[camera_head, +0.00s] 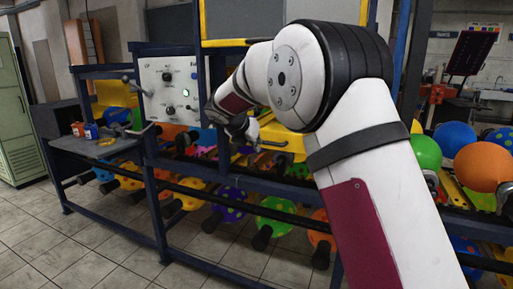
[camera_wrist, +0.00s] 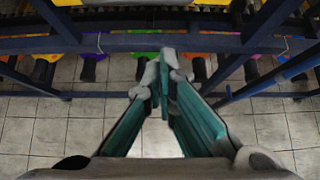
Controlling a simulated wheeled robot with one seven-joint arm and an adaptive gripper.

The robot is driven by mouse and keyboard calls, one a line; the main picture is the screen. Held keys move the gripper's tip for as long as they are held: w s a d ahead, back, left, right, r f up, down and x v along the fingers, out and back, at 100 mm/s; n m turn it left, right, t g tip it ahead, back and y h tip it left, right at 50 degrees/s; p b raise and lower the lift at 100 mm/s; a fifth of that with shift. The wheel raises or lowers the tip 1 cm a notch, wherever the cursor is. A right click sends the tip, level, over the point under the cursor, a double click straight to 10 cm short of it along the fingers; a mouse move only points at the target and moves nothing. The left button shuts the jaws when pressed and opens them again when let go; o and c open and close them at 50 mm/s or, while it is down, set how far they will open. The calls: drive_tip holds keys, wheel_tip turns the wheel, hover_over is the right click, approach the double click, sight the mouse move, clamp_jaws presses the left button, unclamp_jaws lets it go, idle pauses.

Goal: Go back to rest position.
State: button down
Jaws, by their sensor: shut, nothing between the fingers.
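My gripper (camera_wrist: 165,85) shows in the wrist view with its two teal-sided fingers brought together at the tips, shut and empty. Below it are grey floor tiles, and ahead of it are the dark blue rails of the machine frame (camera_wrist: 130,43). In the head view my white arm reaches up and over toward the machine, and its far end is near the control panel (camera_head: 168,88). The fingers are not clearly visible there. The panel has dark knobs and a small green light.
A grey side table (camera_head: 95,147) with small containers stands at the left of the frame. More balloons, including an orange one (camera_head: 484,166), sit at the right. A green cabinet (camera_head: 12,115) stands far left. Tiled floor at lower left is clear.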

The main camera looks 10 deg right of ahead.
drive_tip(key=s+d+r+m+g+y+p, duration=0.15)
drive_tip(key=s+r+m, duration=0.4)
drive_tip(key=s, duration=0.75)
drive_tip(key=s+d+r+m+g+y, duration=0.1)
drive_tip(key=s+d+r+m, duration=0.15)
drive_tip(key=s+m, duration=0.75)
drive_tip(key=s+a+f+m+y, duration=0.1)
drive_tip(key=s+m, duration=0.3)
drive_tip(key=s, duration=0.6)
drive_tip(key=s+a+f+m+y+p, duration=0.1)
drive_tip(key=s+f+m, duration=0.3)
drive_tip(key=s, duration=0.6)
drive_tip(key=s+a+f+m+g+y, duration=0.1)
drive_tip(key=s+m, duration=0.4)
drive_tip(key=s, duration=0.5)
drive_tip(key=shift+a+f+y, duration=0.35)
drive_tip(key=shift+a+f, duration=0.15)
drive_tip(key=shift+f, duration=0.4)
